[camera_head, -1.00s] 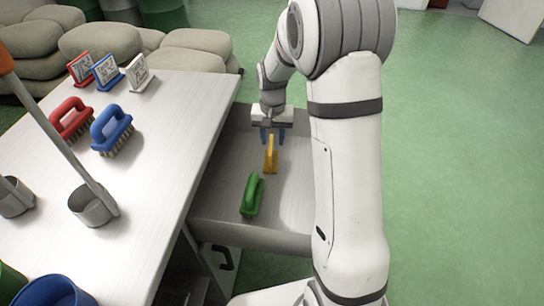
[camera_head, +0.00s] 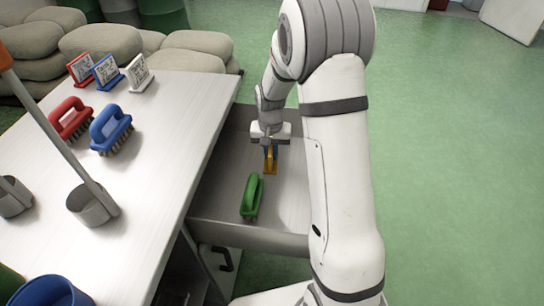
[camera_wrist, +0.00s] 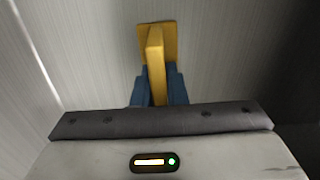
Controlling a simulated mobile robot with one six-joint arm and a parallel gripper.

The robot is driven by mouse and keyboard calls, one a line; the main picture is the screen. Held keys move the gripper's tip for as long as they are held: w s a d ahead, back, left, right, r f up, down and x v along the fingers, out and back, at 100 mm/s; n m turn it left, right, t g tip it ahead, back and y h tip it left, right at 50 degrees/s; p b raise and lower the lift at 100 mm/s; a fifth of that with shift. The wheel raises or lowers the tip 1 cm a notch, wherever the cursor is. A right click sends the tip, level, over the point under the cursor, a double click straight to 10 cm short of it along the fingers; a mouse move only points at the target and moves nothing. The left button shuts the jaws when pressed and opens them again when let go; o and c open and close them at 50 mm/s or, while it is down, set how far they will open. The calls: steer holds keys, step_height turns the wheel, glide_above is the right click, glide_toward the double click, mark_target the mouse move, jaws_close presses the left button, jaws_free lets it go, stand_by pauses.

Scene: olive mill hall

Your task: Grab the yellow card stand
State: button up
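The yellow card stand (camera_head: 270,168) rests in the open drawer, with its flat base and upright plate. In the wrist view the yellow card stand (camera_wrist: 155,45) rises between my blue fingers. My gripper (camera_head: 271,152) points down over it, with the fingers close together on both sides of the upright plate. The wrist view shows my gripper (camera_wrist: 158,88) with no clear gap between the fingers and the plate. The lower part of the plate is hidden by my fingers and palm.
A green-handled brush (camera_head: 252,197) lies in the drawer (camera_head: 222,208) in front of the stand. The white table (camera_head: 165,150) beside it holds red (camera_head: 80,69), blue (camera_head: 106,72) and white (camera_head: 139,74) card stands, and red (camera_head: 71,119) and blue (camera_head: 111,130) brushes.

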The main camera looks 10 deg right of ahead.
jaws_close()
